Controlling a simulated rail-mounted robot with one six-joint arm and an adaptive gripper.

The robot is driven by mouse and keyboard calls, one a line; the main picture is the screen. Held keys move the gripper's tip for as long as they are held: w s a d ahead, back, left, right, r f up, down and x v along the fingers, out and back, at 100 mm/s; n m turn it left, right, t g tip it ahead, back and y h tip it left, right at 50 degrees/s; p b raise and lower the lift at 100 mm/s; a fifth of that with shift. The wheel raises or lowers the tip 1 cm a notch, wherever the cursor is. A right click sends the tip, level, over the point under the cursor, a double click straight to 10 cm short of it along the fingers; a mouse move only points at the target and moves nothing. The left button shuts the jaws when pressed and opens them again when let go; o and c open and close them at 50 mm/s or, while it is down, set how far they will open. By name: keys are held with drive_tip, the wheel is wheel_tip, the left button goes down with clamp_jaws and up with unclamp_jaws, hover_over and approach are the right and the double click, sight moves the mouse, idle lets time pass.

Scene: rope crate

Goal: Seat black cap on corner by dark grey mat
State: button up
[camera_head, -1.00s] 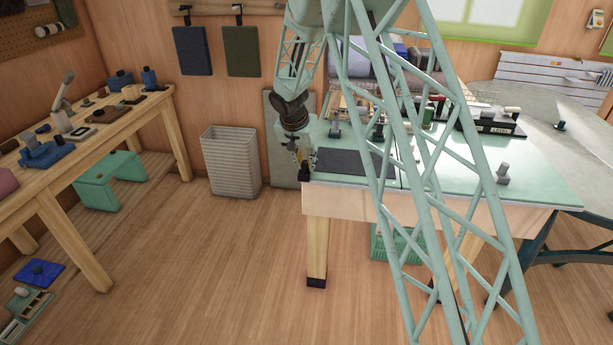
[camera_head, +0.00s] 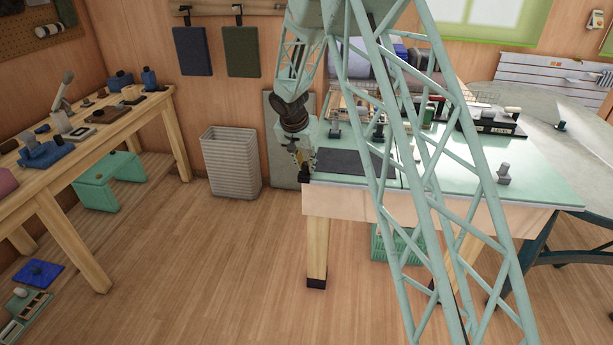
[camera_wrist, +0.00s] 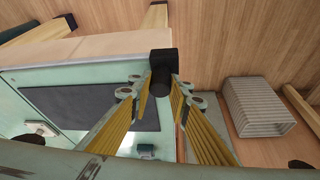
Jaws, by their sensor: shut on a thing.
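The mint-topped table (camera_head: 450,185) has a dark grey mat (camera_head: 352,163) near its left front corner; the mat also shows in the wrist view (camera_wrist: 85,103). My gripper (camera_head: 302,164) is at that corner, pointing down. In the wrist view my gripper (camera_wrist: 160,95) has its yellow-padded fingers shut on the black cap (camera_wrist: 163,64). The cap is at the table corner beside the mat. In the head view the cap (camera_head: 306,177) is a small dark patch under the fingers. I cannot tell whether it is fully down on the corner.
A pale slatted bin (camera_head: 231,165) stands on the floor left of the table. A grey-green panel (camera_head: 282,145) leans on the wall behind my gripper. A small grey knobbed piece (camera_head: 503,175) stands on the table's right part. Racks and tools fill the table's back.

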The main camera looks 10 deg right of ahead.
drive_tip(key=o, duration=1)
drive_tip(key=v, duration=1.2)
drive_tip(key=shift+s+d+r, duration=0.1)
drive_tip(key=shift+s, duration=0.05)
idle(0.5)
